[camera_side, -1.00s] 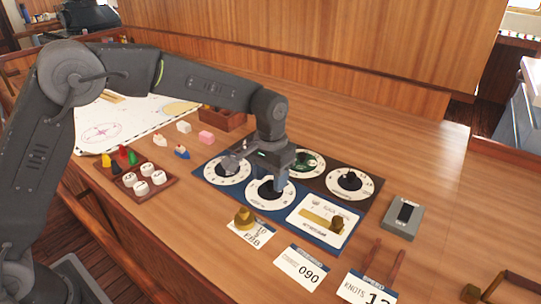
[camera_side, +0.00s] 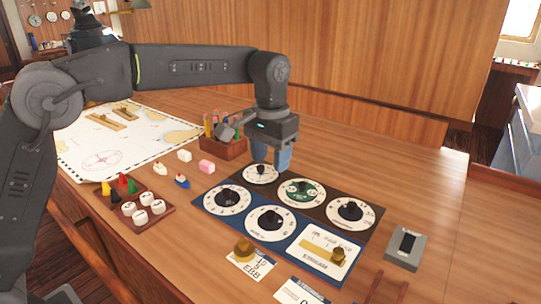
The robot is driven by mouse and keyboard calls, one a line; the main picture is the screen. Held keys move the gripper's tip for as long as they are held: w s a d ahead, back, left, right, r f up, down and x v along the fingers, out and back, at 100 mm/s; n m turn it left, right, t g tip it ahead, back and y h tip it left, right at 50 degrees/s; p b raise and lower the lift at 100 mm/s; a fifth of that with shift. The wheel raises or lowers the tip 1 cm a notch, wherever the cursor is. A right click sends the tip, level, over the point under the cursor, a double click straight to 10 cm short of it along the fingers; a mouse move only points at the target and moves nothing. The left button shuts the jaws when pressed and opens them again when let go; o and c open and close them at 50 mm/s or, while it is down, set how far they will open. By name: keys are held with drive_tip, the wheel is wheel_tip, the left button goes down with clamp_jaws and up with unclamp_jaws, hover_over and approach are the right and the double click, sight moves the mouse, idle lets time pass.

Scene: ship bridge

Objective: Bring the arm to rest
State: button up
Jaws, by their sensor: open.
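My gripper (camera_side: 272,158) is open, with its blue fingertips pointing down and nothing seen between them. It hangs above the back edge of the dial board (camera_side: 262,192), near a small white dial (camera_side: 261,173) and a green-centred dial (camera_side: 301,192). My arm reaches in from the left, with its upper link nearly level. The gap between the fingers is hard to make out from this side.
A wooden box of coloured items (camera_side: 224,148) stands just behind and left of my gripper. A tray of pegs and white discs (camera_side: 135,205), small coloured blocks (camera_side: 207,166) and a chart (camera_side: 110,142) lie left. A grey switch box (camera_side: 404,246) sits right. The table's back right is clear.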

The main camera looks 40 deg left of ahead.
drive_tip(key=s+a+r+t, duration=0.2)
drive_tip(key=s+a, duration=0.3)
drive_tip(key=s, duration=0.5)
drive_tip(key=s+a+r+t, duration=0.2)
drive_tip(key=s+a, duration=0.2)
drive_tip(key=s, duration=0.5)
drive_tip(key=s+a+f+t, duration=0.1)
drive_tip(key=s+f, duration=0.3)
drive_tip(key=s, duration=0.4)
drive_tip(key=shift+a+f+n+t, duration=0.3)
drive_tip(key=shift+a+f+n, duration=0.1)
drive_tip(key=shift+a, duration=0.15)
